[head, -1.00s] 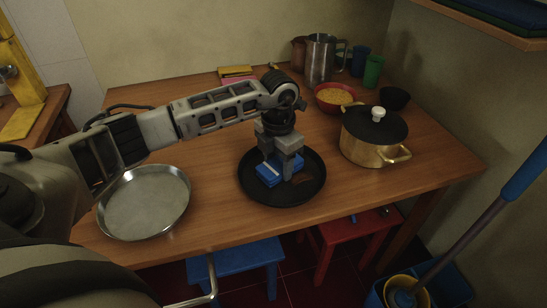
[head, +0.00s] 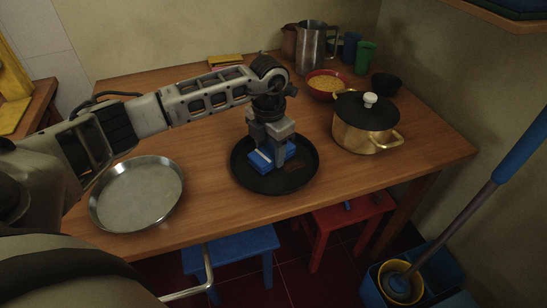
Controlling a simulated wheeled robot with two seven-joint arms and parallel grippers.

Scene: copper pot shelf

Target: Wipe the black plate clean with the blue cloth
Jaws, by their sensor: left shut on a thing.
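The black plate (head: 240,178) lies on the wooden table near its front edge. My left gripper (head: 270,151) points down over the plate and is shut on the blue cloth (head: 261,161). The cloth is a small folded blue block with a pale stripe, low at the plate's surface, left of its middle. The fingers hide part of it, and I cannot tell how firmly it touches. A dull brown smear (head: 296,166) shows on the plate to the right of the gripper. My right gripper is not in view.
A round metal pan (head: 137,195) lies left of the plate. A brass pot (head: 362,138) with a black lid stands to the right. Behind are a red bowl (head: 325,92) of yellow food, a metal pitcher (head: 311,50) and cups. Stools stand below the front edge.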

